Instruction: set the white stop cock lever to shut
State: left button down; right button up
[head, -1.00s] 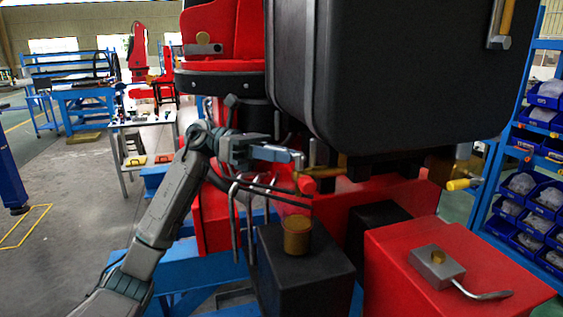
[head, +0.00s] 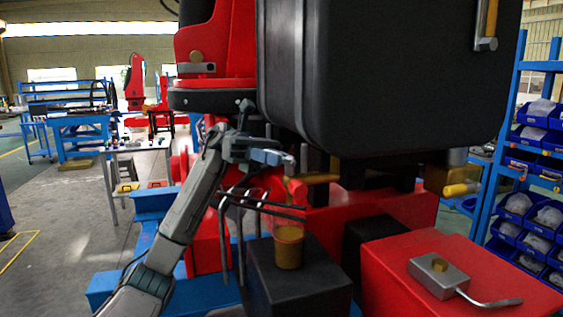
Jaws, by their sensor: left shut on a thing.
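My left gripper (head: 284,159) comes in from the left under the big black tank. It is shut on a small pale upright piece (head: 304,158), which looks like the white stop cock lever. The jaws hide much of that contact, so the lever's exact angle cannot be told. Just below and right is a brass pipe (head: 322,178) with a red-ended handle (head: 297,190). My right gripper is not in view.
The black tank (head: 390,80) hangs close above the jaws. Bent dark rods (head: 240,205) and a brass cup (head: 289,246) on a black block stand below. A yellow-ended handle (head: 459,189) is farther right. A metal block with a lever (head: 440,277) sits on a red box.

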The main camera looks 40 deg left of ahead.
pick_arm(q)
jog(key=c, duration=1.3)
grip_release()
jog(key=shift+a, duration=0.1)
jog(key=shift+w+a, duration=0.1)
jog(key=shift+a, duration=0.2)
jog(key=shift+w+a+b, duration=0.3)
jog(key=shift+a, duration=1.35)
jog(key=shift+w+a+b, duration=0.25)
jog(key=shift+a+b, duration=0.1)
jog(key=shift+a, duration=1.25)
jog(key=shift+w+a+b, duration=0.3)
jog(key=shift+a, duration=1.35)
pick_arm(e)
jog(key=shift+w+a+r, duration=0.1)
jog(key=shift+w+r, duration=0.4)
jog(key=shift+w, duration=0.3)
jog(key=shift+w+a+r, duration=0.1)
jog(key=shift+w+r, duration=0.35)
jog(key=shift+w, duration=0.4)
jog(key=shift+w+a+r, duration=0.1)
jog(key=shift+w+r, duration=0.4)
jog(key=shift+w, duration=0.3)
